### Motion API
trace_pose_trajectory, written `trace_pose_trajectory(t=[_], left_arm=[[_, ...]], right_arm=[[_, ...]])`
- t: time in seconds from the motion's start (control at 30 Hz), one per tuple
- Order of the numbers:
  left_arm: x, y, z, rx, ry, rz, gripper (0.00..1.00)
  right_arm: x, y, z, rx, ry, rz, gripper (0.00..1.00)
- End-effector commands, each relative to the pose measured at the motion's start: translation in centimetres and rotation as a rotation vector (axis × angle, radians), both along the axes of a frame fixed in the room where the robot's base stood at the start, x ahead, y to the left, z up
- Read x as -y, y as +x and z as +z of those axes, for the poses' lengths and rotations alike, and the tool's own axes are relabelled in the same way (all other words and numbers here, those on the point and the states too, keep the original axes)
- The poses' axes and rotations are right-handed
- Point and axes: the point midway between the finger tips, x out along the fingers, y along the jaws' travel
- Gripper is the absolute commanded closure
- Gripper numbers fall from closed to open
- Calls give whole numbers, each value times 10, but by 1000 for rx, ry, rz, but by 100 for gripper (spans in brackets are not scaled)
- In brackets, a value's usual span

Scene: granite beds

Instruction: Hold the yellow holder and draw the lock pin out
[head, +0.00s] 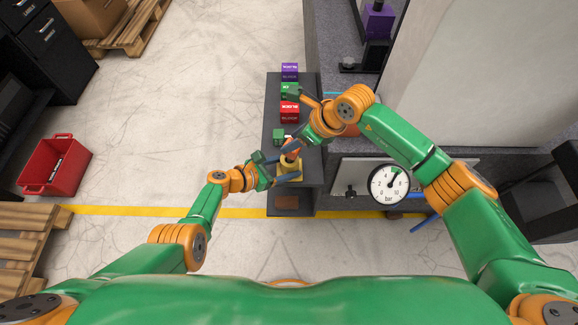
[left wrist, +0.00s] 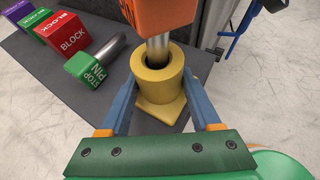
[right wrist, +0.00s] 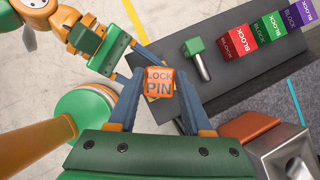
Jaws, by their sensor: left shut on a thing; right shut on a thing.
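The yellow holder (left wrist: 162,100) is an upright hollow cylinder on a square foot, standing on the dark grey bench. My left gripper (left wrist: 163,85) is shut on it, one blue finger on each side. The lock pin has an orange block head (left wrist: 168,14) and a metal shaft (left wrist: 158,48). The shaft stands in the holder's bore, with a length of it bare between rim and head; its lower end is hidden. My right gripper (right wrist: 160,78) is shut on the orange head, which reads LOCK PIN (right wrist: 159,88) in the right wrist view.
A green-headed pin (left wrist: 86,70) lies on the bench (left wrist: 38,75) beside the holder. Red (head: 290,112), green and purple (head: 290,70) blocks stand in a row behind. A pressure gauge (head: 389,184) is at the right. A red crate (head: 45,172) sits on the floor at left.

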Motion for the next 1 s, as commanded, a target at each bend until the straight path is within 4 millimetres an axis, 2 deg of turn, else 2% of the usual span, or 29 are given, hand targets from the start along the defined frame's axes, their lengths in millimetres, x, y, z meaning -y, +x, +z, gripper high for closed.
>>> trace_pose_trajectory(t=[0.03, 0.33, 0.73, 1.0], left_arm=[[-1, -4, -5, -9, 9, -4, 100], [-1, -4, -5, -9, 9, -4, 100], [-1, -3, -5, -8, 9, -3, 100], [-1, -3, -5, -8, 9, -3, 100]], right_arm=[[0, 0, -1, 0, -1, 0, 100], [0, 0, 0, -1, -1, -1, 100], [0, 0, 13, 1, -1, 0, 100], [0, 0, 34, 2, 0, 0, 100]])
